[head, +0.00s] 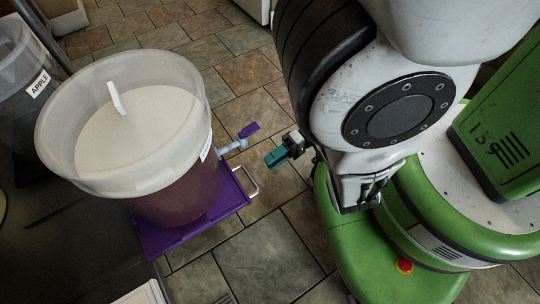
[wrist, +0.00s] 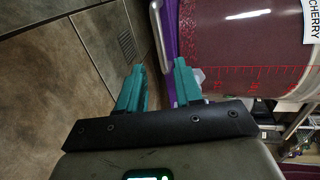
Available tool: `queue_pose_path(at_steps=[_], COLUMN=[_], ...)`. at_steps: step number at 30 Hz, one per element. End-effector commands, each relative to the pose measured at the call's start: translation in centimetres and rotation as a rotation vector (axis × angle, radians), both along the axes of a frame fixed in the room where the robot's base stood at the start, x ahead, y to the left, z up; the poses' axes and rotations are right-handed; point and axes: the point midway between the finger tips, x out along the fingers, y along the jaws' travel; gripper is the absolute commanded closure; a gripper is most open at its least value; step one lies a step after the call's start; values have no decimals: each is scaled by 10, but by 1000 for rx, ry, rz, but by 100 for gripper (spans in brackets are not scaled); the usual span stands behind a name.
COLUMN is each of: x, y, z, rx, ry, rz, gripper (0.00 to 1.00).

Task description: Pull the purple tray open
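The purple tray (head: 155,242) sits under a large clear bucket (head: 185,150) and has a pale metal handle (head: 254,184) on its right side. My gripper (head: 274,157) is just right of and above the handle in the head view. In the wrist view my gripper (wrist: 160,68) is open, its two teal fingers apart with nothing held. The handle (wrist: 157,35) runs along the purple tray's edge (wrist: 171,35) ahead of the gap between the fingertips. I cannot tell whether the handle reaches between the fingers.
The bucket holds dark red liquid under a pale top, has a CHERRY label (wrist: 310,22), and a spigot with a purple lever (head: 249,130) juts out above the handle. Another bucket labelled APPLE (head: 39,85) stands at left. Tiled floor (head: 250,85) lies open between tray and my base.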

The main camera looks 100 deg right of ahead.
Motion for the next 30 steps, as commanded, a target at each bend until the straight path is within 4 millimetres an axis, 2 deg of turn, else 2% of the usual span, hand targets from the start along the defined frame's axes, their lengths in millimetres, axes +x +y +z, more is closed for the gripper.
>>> queue_pose_path(at_steps=[7,30], x=[-12,-13], y=[-5,-6], z=[3,4], rx=[-2,-2], ry=[0,-1], rz=[0,-1], gripper=[65,65])
